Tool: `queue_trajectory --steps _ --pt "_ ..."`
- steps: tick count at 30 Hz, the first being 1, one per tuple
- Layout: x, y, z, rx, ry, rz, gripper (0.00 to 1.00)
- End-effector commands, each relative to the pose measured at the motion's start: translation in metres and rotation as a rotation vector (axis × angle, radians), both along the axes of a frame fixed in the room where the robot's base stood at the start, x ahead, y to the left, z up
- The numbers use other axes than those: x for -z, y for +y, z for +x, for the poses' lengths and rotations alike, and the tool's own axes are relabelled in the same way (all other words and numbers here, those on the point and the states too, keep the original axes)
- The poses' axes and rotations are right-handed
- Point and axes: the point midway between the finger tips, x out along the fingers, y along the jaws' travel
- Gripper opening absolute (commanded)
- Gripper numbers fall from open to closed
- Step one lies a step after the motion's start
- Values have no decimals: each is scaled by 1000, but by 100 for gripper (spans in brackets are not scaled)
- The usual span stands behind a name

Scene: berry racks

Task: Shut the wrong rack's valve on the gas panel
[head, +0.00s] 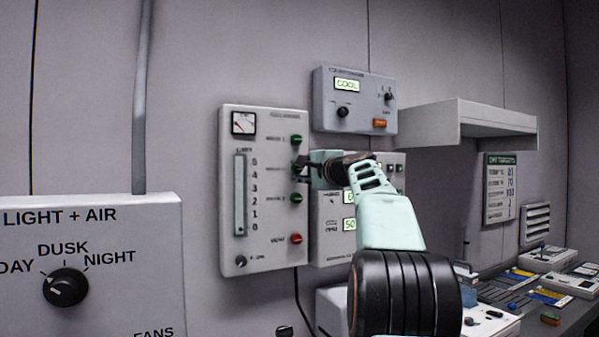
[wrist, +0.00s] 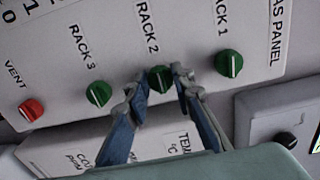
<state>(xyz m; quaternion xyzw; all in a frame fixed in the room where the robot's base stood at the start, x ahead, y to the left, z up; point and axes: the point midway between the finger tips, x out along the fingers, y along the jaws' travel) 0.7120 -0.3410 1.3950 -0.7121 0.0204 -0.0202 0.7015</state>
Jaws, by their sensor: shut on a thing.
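The gas panel (head: 275,222) is a pale box on the wall in the head view. In the wrist view it shows tilted, with green knobs marked RACK 1 (wrist: 229,63), RACK 2 (wrist: 158,79) and RACK 3 (wrist: 98,93), and a red VENT knob (wrist: 31,109). My gripper (wrist: 158,84) is at the RACK 2 knob, one finger on either side, shut on it. The knob's white line partly shows between the fingertips. In the head view my gripper (head: 304,166) reaches the panel's right edge and hides most of that knob.
A grey box reading COOL (head: 354,110) hangs above right. A panel with green displays (head: 330,235) sits right of the gas panel, partly behind my arm. A shelf (head: 470,125) juts out further right. The LIGHT + AIR box (head: 120,270) stands at lower left.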

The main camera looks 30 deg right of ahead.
Motion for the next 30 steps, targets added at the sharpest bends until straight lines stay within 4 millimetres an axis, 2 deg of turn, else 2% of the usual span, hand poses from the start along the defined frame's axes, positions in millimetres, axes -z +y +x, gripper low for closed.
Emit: queue_trajectory --steps 8,9,13,23,30 --pt "1 0 0 0 1 -2 0" --pt "1 0 0 0 1 -1 26" --pt "0 0 0 0 1 -1 39" --pt "0 0 -2 0 0 0 39" --pt "-1 0 -24 2 0 1 39"
